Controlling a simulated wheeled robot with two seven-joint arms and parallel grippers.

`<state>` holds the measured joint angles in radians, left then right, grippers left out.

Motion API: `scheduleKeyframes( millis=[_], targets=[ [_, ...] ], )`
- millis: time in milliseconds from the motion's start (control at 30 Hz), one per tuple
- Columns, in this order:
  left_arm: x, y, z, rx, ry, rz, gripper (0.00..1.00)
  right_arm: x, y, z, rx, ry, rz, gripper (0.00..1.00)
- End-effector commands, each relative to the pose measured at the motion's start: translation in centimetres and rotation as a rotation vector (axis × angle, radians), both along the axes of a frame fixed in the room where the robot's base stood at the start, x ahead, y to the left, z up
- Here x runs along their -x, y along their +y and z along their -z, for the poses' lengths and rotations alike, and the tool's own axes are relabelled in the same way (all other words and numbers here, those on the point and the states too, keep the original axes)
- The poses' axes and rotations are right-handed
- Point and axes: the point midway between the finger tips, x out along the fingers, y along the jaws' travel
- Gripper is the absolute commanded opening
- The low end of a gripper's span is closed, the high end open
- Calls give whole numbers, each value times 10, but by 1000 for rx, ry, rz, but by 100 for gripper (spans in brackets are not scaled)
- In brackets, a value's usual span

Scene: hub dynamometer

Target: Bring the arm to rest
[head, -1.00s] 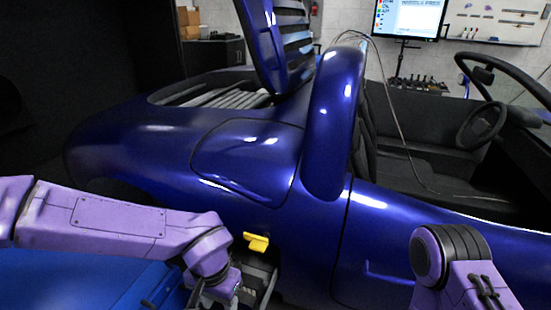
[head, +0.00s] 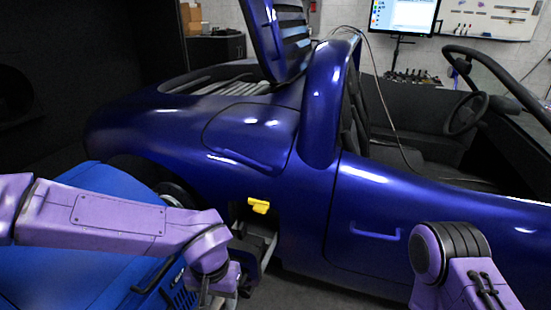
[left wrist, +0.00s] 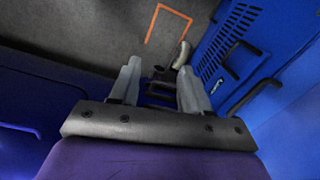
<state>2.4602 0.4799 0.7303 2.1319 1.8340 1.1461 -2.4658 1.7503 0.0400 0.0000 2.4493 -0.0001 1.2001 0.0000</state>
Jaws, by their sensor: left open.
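My left arm (head: 110,225) comes in from the left in the head view, bent downward at the wrist. It is in front of the blue sports car and over the blue cabinet. In the left wrist view, my left gripper (left wrist: 160,72) is open, its two grey fingers apart with nothing held between them. The grey floor and a blue unit lie beyond the fingers. A purple link of my right arm (head: 462,265) shows at the lower right of the head view; its gripper is out of view.
The blue car (head: 160,130) fills the middle, its rear lid (head: 275,40) raised. A yellow piece (head: 258,206) sits at an opening in its side. A blue cabinet (head: 85,270) stands at lower left. An orange floor marking (left wrist: 165,12) shows in the wrist view.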

Motion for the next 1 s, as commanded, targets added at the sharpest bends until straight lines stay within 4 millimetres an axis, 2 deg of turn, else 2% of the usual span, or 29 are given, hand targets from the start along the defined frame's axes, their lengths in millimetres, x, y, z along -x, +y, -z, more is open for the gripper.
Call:
scheduleKeyframes(
  millis=[200,400,467,567,667,767,833,900,1000],
  targets=[
    [-10,7,1,-29,-70,-201,47,0,0,0,0,1,0,43],
    [-27,31,11,-85,-215,-472,47,0,0,0,0,1,0,43],
    [-32,42,20,-107,-275,-567,47,1,0,0,0,1,0,43],
    [-38,67,44,-140,-402,-741,47,0,0,0,0,1,0,43],
    [-34,96,82,-144,-547,-898,47,1,0,0,0,1,0,43],
    [-16,120,125,-101,-646,-984,47,1,0,0,0,1,0,43],
    [7,133,157,-61,-664,-1002,47,1,0,0,0,1,0,43],
    [38,143,186,-29,-639,-986,47,1,0,0,0,1,0,43],
    [84,156,215,-26,-563,-913,47,0,0,0,0,1,0,43]
  ],
)
